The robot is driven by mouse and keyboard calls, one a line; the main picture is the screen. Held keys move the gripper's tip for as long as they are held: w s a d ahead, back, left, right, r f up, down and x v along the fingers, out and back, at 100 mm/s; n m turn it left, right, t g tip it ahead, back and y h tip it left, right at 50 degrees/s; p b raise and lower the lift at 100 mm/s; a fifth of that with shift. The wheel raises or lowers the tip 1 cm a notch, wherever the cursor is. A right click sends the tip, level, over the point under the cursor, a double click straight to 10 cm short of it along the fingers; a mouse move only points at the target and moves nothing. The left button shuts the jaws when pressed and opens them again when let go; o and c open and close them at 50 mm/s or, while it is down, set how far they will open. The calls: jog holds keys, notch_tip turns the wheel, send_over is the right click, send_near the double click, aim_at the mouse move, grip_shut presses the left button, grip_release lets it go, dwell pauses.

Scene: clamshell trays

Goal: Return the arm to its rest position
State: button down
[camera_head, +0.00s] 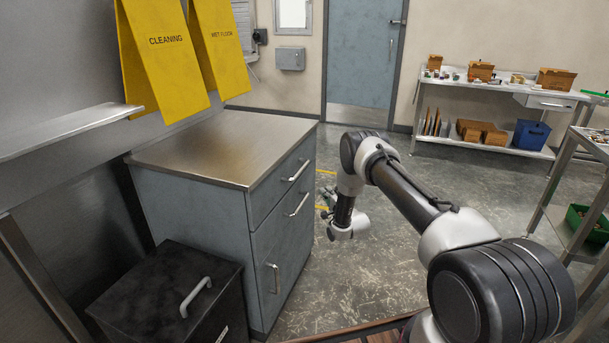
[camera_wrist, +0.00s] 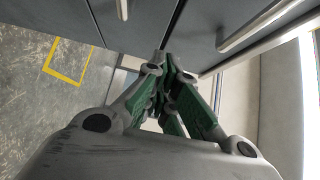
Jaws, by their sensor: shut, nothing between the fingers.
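My gripper (camera_wrist: 166,88) shows in the wrist view with its green-padded fingers brought together and nothing between them. In the head view my arm reaches forward and bends down, and my gripper (camera_head: 327,203) hangs over open floor just right of the grey-blue cabinet (camera_head: 284,231). The gripper is small and partly hidden by the wrist there. In the wrist view the cabinet front (camera_wrist: 195,28) with its bar handles lies close beyond the fingers. I cannot tell the exact gap.
A black lidded bin (camera_head: 165,290) stands front left, by the cabinet. Yellow signs (camera_head: 165,55) hang on the left wall. A bench (camera_head: 500,87) with boxes stands at the back right. A metal rack (camera_head: 565,215) stands at the right. The middle floor is clear.

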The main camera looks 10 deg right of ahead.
jog(key=s+d+f+n+g+h, duration=0.1)
jog(key=s+f+n+g, duration=0.15)
jog(key=f, duration=0.45)
jog(key=s+d+f+n+g+h, duration=0.1)
jog(key=s+f+n+g, duration=0.1)
jog(key=s+f+g, duration=0.3)
jog(key=s+d+n+g, duration=0.2)
jog(key=s+n+g, duration=0.2)
jog(key=s, duration=0.4)
jog(key=s+r+n, duration=0.2)
jog(key=s+r, duration=1.2)
jog(key=r, duration=0.4)
jog(key=s+r+n+g+h, duration=0.1)
jog(key=s+r+n, duration=0.2)
jog(key=s+r, duration=1.2)
jog(key=s+r+n+g, duration=0.1)
jog(key=s+r+n, duration=0.1)
jog(key=s+r, duration=1.3)
jog(key=shift+r, duration=3.3)
